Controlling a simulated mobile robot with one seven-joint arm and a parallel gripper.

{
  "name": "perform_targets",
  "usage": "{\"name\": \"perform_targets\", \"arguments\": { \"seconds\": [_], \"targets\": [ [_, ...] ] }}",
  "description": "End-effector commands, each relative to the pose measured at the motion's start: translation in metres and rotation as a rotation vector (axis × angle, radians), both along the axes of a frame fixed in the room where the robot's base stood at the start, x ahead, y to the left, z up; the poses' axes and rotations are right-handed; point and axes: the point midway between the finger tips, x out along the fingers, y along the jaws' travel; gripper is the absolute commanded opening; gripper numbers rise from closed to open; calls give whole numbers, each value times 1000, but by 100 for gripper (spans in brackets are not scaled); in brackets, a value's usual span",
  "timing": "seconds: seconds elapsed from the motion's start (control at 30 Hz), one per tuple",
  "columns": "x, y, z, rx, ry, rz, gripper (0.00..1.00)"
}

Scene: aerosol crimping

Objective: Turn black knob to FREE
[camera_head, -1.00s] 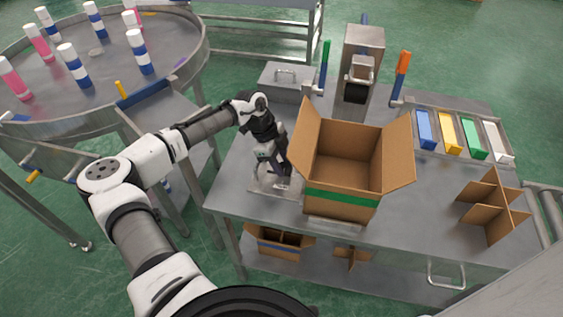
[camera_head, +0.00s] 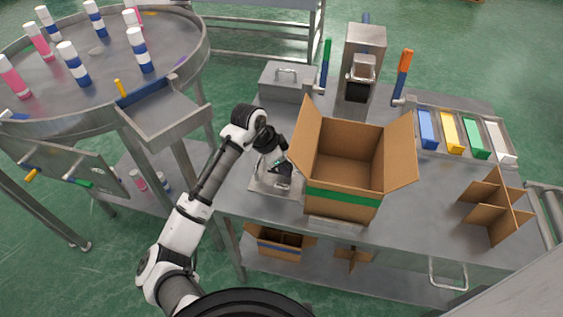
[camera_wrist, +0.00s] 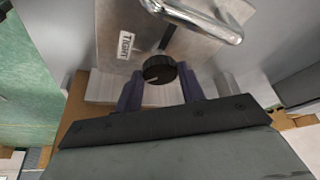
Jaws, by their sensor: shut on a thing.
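The black knob (camera_wrist: 160,69) sits on a grey metal fixture (camera_wrist: 110,18) in the wrist view, with a pale mark on its face. A white label reading TIGHT (camera_wrist: 125,45) is beside it, up and to the left. I see no FREE label. My gripper (camera_wrist: 161,88) is shut on the knob, with a dark finger on each side of it. In the head view my gripper (camera_head: 281,170) is low over the metal plate (camera_head: 262,187) at the table's left front, left of the cardboard box. The knob is hidden there.
A bright metal handle (camera_wrist: 205,17) passes close above the knob. The open cardboard box (camera_head: 342,194) stands just right of my gripper. A lidded metal box (camera_head: 287,80) and the crimping machine (camera_head: 361,65) are behind. A round table with bottles (camera_head: 100,50) is at left.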

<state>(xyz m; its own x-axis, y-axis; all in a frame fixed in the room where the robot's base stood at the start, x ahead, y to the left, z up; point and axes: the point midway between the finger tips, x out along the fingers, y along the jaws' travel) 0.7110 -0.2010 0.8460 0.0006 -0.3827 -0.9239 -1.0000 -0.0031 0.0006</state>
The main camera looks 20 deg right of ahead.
Motion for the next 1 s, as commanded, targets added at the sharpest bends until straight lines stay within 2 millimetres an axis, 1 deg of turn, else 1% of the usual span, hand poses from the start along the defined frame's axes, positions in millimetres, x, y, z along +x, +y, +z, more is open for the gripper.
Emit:
{"name": "perform_targets", "arguments": {
  "seconds": [0.3, 0.6, 0.8, 1.0],
  "targets": [
    [-5, -3, 0, -5, 1, 298, 16],
    [-7, -4, 1, -4, 2, 549, 16],
    [-8, -4, 1, -2, 1, 666, 16],
    [-7, -4, 1, -2, -1, 735, 16]
  ]
}}
